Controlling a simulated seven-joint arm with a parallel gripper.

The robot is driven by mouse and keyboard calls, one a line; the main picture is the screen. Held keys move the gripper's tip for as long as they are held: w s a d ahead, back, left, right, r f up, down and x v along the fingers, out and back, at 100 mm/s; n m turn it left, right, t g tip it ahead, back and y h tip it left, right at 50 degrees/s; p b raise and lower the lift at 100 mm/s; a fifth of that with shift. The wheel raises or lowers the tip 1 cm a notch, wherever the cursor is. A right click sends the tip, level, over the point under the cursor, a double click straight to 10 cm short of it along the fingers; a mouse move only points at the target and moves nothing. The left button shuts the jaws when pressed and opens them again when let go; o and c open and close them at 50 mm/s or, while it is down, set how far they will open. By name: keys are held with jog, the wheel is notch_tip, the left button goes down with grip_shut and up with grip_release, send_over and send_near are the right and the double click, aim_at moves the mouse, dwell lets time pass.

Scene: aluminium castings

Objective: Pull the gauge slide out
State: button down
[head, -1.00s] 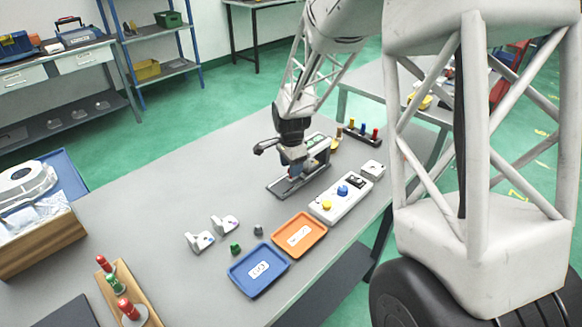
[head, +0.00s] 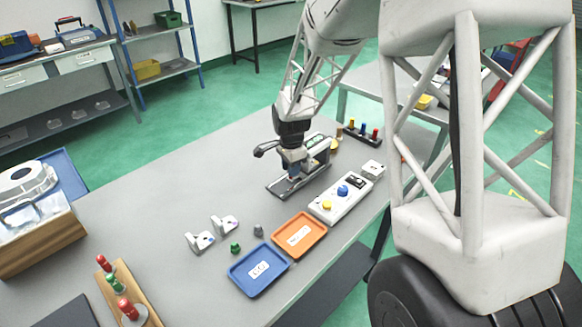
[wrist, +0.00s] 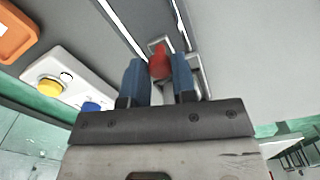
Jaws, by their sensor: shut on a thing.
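The gauge (head: 280,191) is a long, low grey metal frame with rails, flat on the grey table in the head view. My gripper (head: 293,174) is down over the gauge and hides part of it. In the wrist view the blue fingers of my gripper (wrist: 158,72) are shut on the red knob (wrist: 159,60) of the gauge slide, one finger on each side. Pale rails (wrist: 122,25) run away from the knob there. How far the slide sits along the rails is hard to tell.
A white control box (head: 340,200) with yellow and blue buttons stands close to the right. Orange (head: 300,235) and blue (head: 259,270) trays lie nearer the front edge. Two white brackets (head: 200,241) stand to the left.

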jog(key=s+a, duration=0.7)
jog(key=shift+s+a, duration=0.2)
jog(key=c, duration=0.9)
grip_release()
jog(key=shift+r, duration=0.15)
jog(key=shift+r, duration=3.8)
